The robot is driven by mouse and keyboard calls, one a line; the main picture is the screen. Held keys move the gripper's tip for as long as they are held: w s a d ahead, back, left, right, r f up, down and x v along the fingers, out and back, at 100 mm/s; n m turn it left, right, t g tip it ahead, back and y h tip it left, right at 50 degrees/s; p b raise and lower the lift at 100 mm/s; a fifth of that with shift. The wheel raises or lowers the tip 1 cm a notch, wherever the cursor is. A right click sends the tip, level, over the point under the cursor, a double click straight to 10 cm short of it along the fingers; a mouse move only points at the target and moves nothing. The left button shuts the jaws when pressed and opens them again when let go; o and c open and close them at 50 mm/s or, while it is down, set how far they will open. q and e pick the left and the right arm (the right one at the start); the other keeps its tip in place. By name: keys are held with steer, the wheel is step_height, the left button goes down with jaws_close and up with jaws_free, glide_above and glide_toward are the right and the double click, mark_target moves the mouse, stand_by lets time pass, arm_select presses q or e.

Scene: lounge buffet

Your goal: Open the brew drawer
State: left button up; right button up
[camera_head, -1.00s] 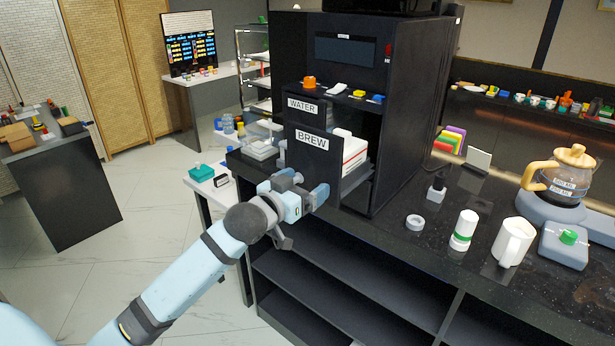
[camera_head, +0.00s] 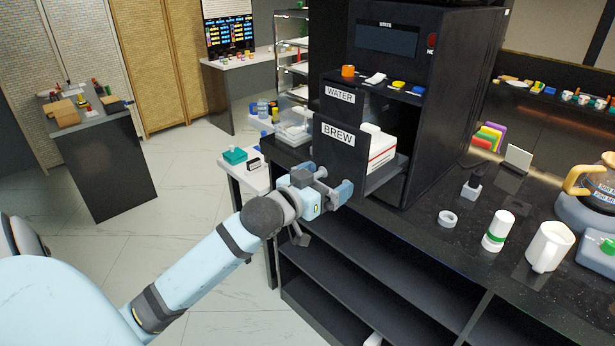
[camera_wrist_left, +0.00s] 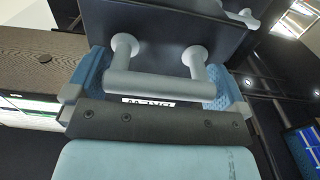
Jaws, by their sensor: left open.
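The brew drawer (camera_head: 338,150) has a black front with a white BREW label and stands pulled out of the black machine (camera_head: 455,110). A white box with a red stripe (camera_head: 382,151) sits inside it. My left gripper (camera_head: 331,184) is at the lower part of the drawer front. In the left wrist view, the grey bar handle (camera_wrist_left: 155,86) lies between the blue fingers of my open left gripper (camera_wrist_left: 156,85), one at each end. I cannot tell whether they touch it. My right gripper is not in view.
The WATER drawer (camera_head: 341,93) is just above. The dark counter (camera_head: 425,238) holds a white ring (camera_head: 447,218), a green-banded cup (camera_head: 498,232) and a white mug (camera_head: 549,247). Open shelves (camera_head: 345,275) are below.

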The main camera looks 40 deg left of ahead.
arm_select(q)
steer(key=s+a, duration=0.1)
steer(key=s, duration=1.2)
steer(key=shift+s, duration=0.15)
steer(key=d+f+g, duration=0.2)
steer(key=d+f, duration=0.1)
steer(key=f, duration=0.7)
steer(key=d+f+g, duration=0.2)
steer(key=f, duration=0.8)
steer(key=s+d+f+m+g+h, duration=0.1)
steer(key=s+d+f, duration=0.3)
steer(key=d+f, duration=0.2)
steer(key=s+d+f+m+g+h, duration=0.1)
steer(key=s+d+f+g, duration=0.1)
steer(key=s+d+f, duration=0.2)
steer(key=d+f, duration=0.3)
steer(key=f, duration=0.3)
steer(key=shift+s+d, duration=0.15)
